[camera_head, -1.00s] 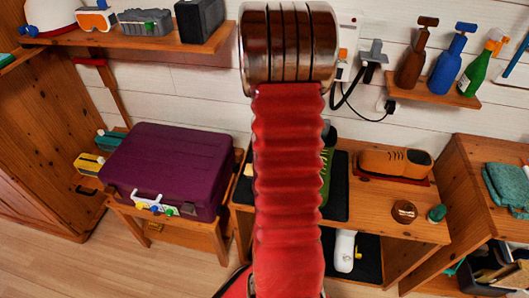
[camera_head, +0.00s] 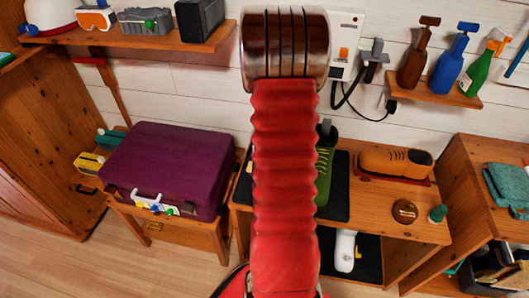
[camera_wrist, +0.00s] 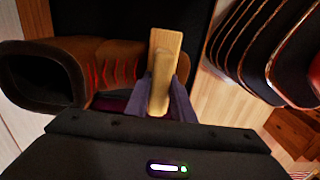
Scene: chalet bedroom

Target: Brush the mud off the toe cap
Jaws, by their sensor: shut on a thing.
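In the wrist view my gripper (camera_wrist: 162,98) is shut on a pale wooden brush (camera_wrist: 166,45), holding it by its raised grip. A brown boot (camera_wrist: 85,65) with red laces lies left of the brush, its open top facing left. The brush and fingers cover the boot's toe end, so I cannot tell whether the bristles touch it or how much mud is there. In the head view my red arm hides the gripper and most of the work spot. A green shoe (camera_head: 324,170) with yellow laces shows just right of my arm on a black mat (camera_head: 340,195).
A purple case (camera_head: 165,165) sits at the left. Several bottles stand on the right wall shelf (camera_head: 432,93).

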